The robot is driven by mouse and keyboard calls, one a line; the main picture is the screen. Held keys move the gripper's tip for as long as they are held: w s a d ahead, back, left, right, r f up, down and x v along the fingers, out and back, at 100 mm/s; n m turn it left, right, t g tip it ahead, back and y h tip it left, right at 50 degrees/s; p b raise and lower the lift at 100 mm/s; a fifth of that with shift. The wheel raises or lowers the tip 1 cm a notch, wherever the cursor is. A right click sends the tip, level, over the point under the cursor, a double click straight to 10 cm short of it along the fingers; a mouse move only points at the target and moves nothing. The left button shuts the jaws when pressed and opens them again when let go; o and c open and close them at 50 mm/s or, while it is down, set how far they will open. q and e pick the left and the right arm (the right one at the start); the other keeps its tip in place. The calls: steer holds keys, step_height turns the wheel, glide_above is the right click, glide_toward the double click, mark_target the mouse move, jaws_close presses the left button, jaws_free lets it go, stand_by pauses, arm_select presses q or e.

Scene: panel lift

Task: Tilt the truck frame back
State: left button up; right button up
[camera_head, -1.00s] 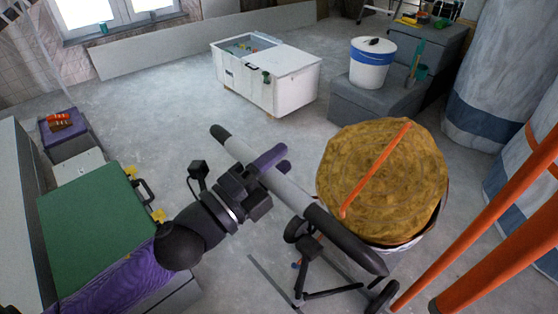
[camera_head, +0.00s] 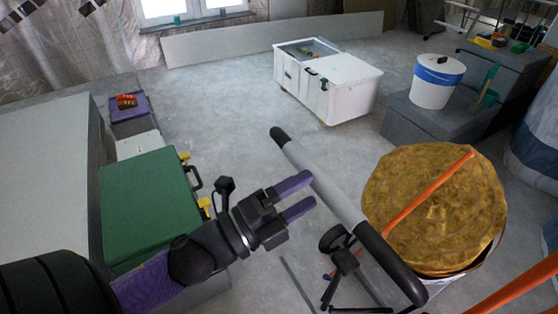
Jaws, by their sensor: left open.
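A pale grey bar with black ends (camera_head: 327,187), which looks like the handle of the truck frame, runs diagonally through the middle of the view. Black wheels and thin legs (camera_head: 345,262) show below it, partly hidden by the bar. My left gripper (camera_head: 311,192) is open and empty. Its two purple fingers point at the bar from the left, with the tips close beside it; I cannot tell whether they touch. My right gripper is out of view.
A bucket with a rough brown top and an orange stick (camera_head: 425,195) stands right of the bar. A green case (camera_head: 150,205) lies at left. A white chest (camera_head: 335,85) and a white bucket (camera_head: 437,82) on a grey block are behind. Floor between is clear.

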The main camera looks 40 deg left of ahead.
arm_select(q)
steer(key=v, duration=0.4)
steer(key=shift+s+a, duration=0.15)
steer(key=shift+s, duration=0.1)
